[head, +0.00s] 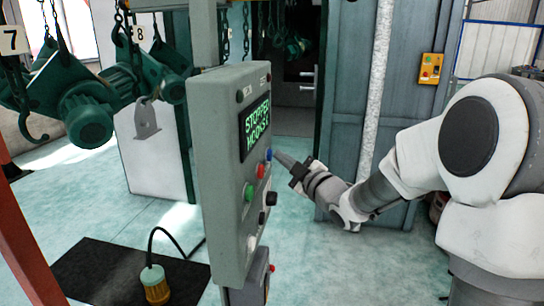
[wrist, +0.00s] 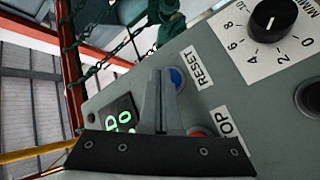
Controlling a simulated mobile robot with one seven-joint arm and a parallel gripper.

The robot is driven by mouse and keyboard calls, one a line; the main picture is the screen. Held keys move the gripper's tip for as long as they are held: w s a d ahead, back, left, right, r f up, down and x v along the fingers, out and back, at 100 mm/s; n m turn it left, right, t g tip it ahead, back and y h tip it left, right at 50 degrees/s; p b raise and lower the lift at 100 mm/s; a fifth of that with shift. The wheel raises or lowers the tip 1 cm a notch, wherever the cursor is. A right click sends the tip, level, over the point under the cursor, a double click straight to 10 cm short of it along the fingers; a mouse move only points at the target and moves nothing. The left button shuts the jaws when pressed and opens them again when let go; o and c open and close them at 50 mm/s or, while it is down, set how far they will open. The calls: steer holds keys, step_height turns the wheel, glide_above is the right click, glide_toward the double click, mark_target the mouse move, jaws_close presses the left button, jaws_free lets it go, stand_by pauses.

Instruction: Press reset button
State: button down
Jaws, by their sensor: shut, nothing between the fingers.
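The blue reset button (wrist: 178,79) sits on the grey control panel (wrist: 250,90), beside the printed label RESET (wrist: 202,68). In the head view the same blue button (head: 268,154) is at the panel's right side, above a red button (head: 261,170). My gripper (head: 277,154) is shut and empty, its tips pointing left at the blue button from very close. In the wrist view the shut fingers (wrist: 160,73) stand just left of the blue button and cover part of its edge. I cannot tell whether they touch it.
The panel's screen (head: 256,128) shows green text that seems to begin STOPPED. Green (head: 249,192) and black (head: 271,198) controls sit lower. In the wrist view a red button (wrist: 198,131) is partly hidden by my gripper, and a dial (wrist: 276,20) is upper right. Hoists (head: 88,110) hang left.

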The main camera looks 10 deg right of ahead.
steer(key=shift+s+d, duration=0.2)
steer(key=shift+d, duration=0.35)
steer(key=shift+s+d, duration=0.25)
steer(key=shift+d, duration=0.55)
steer(key=shift+s+d, duration=0.3)
steer(key=shift+d, duration=0.5)
steer(key=shift+s+d, duration=0.25)
steer(key=shift+d, duration=0.55)
